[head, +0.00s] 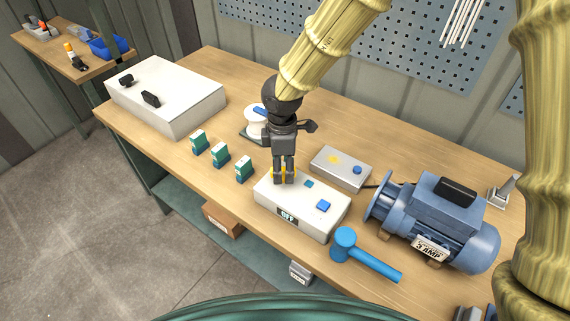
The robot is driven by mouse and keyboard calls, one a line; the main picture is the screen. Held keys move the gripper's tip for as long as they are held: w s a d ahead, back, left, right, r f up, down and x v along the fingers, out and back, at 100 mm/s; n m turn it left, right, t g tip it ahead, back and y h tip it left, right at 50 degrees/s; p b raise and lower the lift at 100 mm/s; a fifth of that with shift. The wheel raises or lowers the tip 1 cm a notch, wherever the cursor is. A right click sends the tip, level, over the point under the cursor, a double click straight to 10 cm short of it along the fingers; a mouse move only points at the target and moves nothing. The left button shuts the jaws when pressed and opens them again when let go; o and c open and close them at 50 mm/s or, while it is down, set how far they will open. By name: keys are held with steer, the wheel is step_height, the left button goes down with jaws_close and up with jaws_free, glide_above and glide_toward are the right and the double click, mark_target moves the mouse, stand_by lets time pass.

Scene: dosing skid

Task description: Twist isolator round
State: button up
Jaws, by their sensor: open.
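A pale box (320,212) with an "OFF" label (287,216) on its front face sits on the workbench. My gripper (284,182) points down over the left part of the box's top, with its jaws open. Yellow parts (296,172) show beside the fingertips; they may belong to the isolator, whose handle is mostly hidden by my fingers. I cannot tell whether the fingers touch it.
A grey box (341,169) with a blue knob lies behind. A blue motor (436,220) stands right, a blue mallet (362,256) in front. Several green-and-white blocks (220,155) stand left, near a large white box (166,93). A white spool (256,122) is behind my gripper.

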steer(key=shift+r+p, duration=1.45)
steer(key=shift+r, duration=0.95)
